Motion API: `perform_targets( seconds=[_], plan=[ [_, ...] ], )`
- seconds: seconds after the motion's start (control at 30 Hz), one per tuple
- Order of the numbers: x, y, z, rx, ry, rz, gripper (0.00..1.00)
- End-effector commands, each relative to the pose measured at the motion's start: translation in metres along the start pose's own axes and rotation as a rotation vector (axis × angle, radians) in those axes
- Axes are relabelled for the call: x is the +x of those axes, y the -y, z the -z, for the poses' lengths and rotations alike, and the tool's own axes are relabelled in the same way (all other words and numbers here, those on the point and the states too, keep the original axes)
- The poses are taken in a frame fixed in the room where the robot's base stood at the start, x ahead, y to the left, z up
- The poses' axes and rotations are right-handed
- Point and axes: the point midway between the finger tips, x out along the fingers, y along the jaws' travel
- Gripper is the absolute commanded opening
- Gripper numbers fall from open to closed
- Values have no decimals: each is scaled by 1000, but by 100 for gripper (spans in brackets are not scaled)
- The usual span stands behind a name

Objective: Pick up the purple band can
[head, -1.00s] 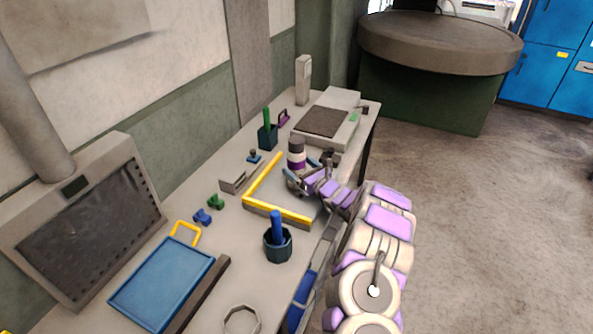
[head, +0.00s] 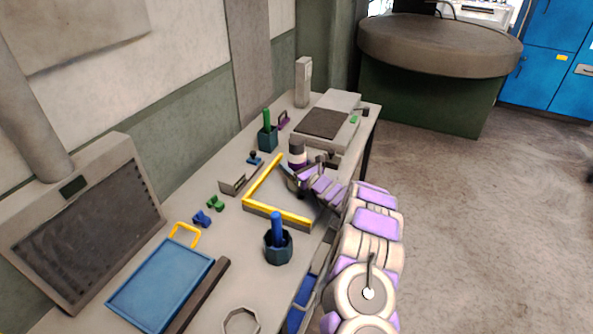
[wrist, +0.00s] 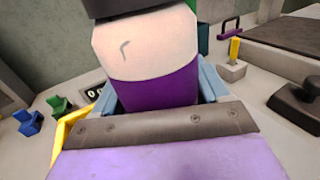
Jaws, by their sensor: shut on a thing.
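The purple band can (head: 297,153) has a dark top, a pale upper body and a purple band lower down. It stands upright on the bench beside the yellow L-shaped edge. In the wrist view the can (wrist: 150,60) fills the upper middle, with its purple band low between the blue fingers. My gripper (head: 294,176) is shut on the can around its lower part; it also shows in the wrist view (wrist: 158,98). The can's base is hidden behind my gripper, so I cannot tell whether it touches the bench.
A yellow L-shaped edge (head: 262,185) lies left of the can. A dark cup with a blue rod (head: 278,246) stands nearer. A cup with a green rod (head: 267,136) and a grey machine (head: 345,110) stand behind. A blue tray (head: 160,285) lies front left.

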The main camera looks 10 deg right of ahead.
Motion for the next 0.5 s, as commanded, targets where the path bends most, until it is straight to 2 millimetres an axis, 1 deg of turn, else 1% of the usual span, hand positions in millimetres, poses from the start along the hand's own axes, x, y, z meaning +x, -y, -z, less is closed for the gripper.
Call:
perform_targets(
  seconds=[0.03, 0.07, 0.5],
  plan=[
    [0, 0, 0, 0, 0, 0, 50],
    [0, 0, 0, 0, 0, 0, 47],
    [0, 0, 0, 0, 0, 1, 5]
  ],
)
